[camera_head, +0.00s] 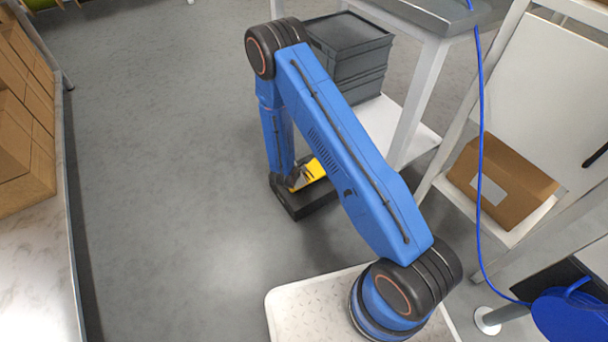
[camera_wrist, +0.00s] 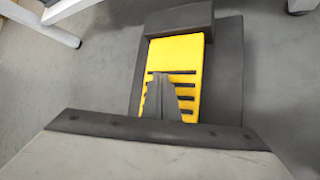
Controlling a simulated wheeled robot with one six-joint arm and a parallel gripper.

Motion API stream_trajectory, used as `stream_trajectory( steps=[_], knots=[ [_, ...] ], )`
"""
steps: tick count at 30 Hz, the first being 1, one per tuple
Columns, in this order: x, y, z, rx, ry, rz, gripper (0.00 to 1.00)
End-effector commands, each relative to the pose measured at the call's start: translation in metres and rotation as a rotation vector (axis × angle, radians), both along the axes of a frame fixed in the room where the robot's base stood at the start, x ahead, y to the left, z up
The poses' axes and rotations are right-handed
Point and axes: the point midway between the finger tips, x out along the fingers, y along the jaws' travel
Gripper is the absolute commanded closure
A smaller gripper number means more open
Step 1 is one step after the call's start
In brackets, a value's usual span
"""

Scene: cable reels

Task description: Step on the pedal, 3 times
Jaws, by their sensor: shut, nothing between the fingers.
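The pedal is a yellow slotted plate in a dark housing on the floor. In the head view the yellow plate (camera_head: 313,170) shows partly, behind my blue arm, with its dark base (camera_head: 297,204) below it. In the wrist view the yellow plate (camera_wrist: 185,58) fills the middle, with dark slots across it and the dark housing (camera_wrist: 228,75) around it. My gripper (camera_wrist: 162,78) is shut and empty, its fingertips over the slotted part of the plate. I cannot tell whether the tips touch it or whether the plate is pressed down.
A workbench with a white leg (camera_head: 416,100) and a lower shelf holding stacked grey crates (camera_head: 345,75) stands behind the pedal. A cardboard box (camera_head: 500,185) is at the right, near a hanging blue cable (camera_head: 480,150). The floor (camera_head: 160,150) to the left is clear.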

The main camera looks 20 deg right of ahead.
Motion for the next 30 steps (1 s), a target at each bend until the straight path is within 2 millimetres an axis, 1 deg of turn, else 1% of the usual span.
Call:
stream_trajectory(
  steps=[5,19,22,30],
  knots=[
    [0.000,0.000,0.009,0.001,0.000,-0.001,1.00],
    [0.000,0.000,0.046,0.001,-0.001,0.000,1.00],
    [0.000,0.000,0.050,0.000,0.000,0.000,1.00],
    [0.000,0.000,0.050,0.000,0.000,0.000,1.00]
  ],
)
